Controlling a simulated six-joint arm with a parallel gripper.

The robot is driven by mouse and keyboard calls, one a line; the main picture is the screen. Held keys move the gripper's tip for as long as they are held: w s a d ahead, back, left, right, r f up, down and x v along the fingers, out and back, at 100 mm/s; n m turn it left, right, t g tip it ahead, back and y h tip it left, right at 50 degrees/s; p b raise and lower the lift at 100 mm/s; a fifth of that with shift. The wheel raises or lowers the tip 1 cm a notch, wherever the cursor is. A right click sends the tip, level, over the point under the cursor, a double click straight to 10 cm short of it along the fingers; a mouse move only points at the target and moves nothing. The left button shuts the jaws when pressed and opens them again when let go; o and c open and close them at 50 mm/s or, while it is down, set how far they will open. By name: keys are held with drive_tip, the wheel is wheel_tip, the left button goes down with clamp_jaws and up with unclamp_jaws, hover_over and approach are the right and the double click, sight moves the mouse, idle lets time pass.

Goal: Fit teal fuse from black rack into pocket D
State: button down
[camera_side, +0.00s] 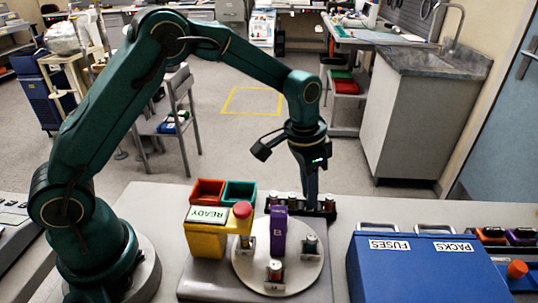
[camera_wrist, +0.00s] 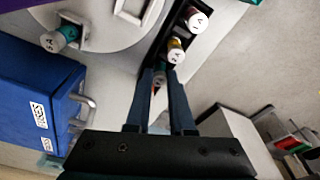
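The black rack (camera_side: 322,212) stands behind the round white plate (camera_side: 250,272) in the side view. My gripper (camera_side: 310,202) points straight down at it. In the wrist view, my fingers (camera_wrist: 160,76) reach down on either side of a small fuse-like piece (camera_wrist: 158,86). Its colour is unclear, and I cannot tell whether they touch it. White-capped fuses (camera_wrist: 176,55) and (camera_wrist: 197,20) stand beyond in the rack (camera_wrist: 170,30). The plate carries a teal fuse (camera_wrist: 62,39) and an empty-looking square pocket (camera_wrist: 138,10). I cannot read which pocket is D.
A purple block (camera_side: 279,226) stands upright at the plate. A yellow box (camera_side: 204,238) with a READY sign and red button (camera_side: 243,209) is left. Red (camera_side: 207,190) and teal (camera_side: 240,191) bins stand behind it. A blue case (camera_side: 425,270) fills the right.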

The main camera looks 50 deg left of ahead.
drive_tip(key=shift+r, duration=3.5)
drive_tip(key=shift+s+f, duration=0.15)
drive_tip(key=shift+f, duration=0.05)
drive_tip(key=s+r, duration=0.2)
drive_tip(key=s, duration=0.6)
drive_tip(key=shift+f, duration=2.3)
drive_tip(key=shift+f, duration=1)
